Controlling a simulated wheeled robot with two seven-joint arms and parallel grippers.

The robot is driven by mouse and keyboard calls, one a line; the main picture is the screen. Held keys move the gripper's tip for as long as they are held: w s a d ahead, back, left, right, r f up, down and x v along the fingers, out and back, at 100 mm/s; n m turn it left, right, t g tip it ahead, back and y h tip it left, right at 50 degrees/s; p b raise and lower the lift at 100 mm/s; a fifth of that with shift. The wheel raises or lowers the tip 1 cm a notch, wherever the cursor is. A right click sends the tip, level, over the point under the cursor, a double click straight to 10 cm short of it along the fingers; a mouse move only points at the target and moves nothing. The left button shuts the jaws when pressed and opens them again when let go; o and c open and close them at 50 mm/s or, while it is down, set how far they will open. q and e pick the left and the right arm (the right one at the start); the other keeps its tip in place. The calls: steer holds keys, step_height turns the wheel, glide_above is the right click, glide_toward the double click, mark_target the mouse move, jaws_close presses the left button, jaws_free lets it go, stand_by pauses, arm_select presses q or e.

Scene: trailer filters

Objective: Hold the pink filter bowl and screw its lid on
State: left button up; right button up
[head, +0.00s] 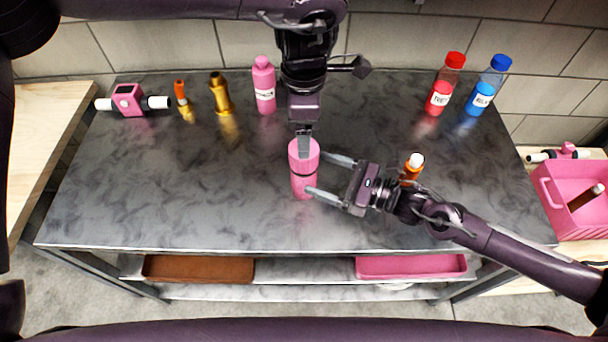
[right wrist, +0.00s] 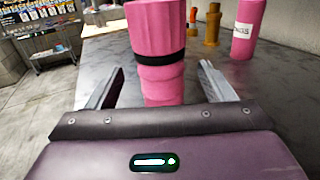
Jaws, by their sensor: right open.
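The pink filter stands upright on the grey table. Its bowl (head: 302,187) is the part below a black band, and the wider pink lid (head: 295,160) sits above the band. The right wrist view also shows the bowl (right wrist: 168,87) and lid (right wrist: 158,35), with the lid's top cut off. My right gripper (head: 316,173) is open at the filter's right side, with a gap to the bowl on each side. My left gripper (head: 304,150) points down from above and overlaps the lid. Its fingers show edge-on, so their grip is unclear.
A pink bottle (head: 264,88), a gold filter (head: 220,95), an orange item (head: 180,90) and a pink housing (head: 128,100) stand at back left. Red (head: 444,90) and blue (head: 486,88) bottles stand at back right. An orange white-topped bottle (head: 412,167) is beside my right arm.

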mark_target(296, 165)
steer(key=x, duration=0.7)
